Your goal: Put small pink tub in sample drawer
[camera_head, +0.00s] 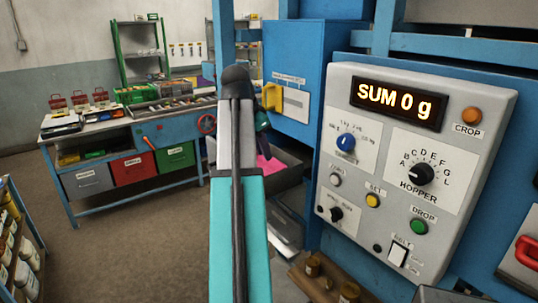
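I cannot make out a small pink tub for sure. A bright pink patch (268,164) shows in a dark grey bin (289,176) under the blue machine, partly hidden by my arm. Three drawers hang under the workbench at left: a grey one (88,181), a red one (135,168) and a green one (175,157). All three look shut, and their labels are too small to read surely. My arm rises through the middle of the view. A dark part beyond it may belong to my wrist; my gripper's fingers are hidden.
A control panel (452,150) reading "SUM 0 g" fills the right side. The blue workbench (58,137) carries trays and red-handled items. A shelf of jars (22,240) stands at the left edge. Open floor (130,245) lies between shelf and arm.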

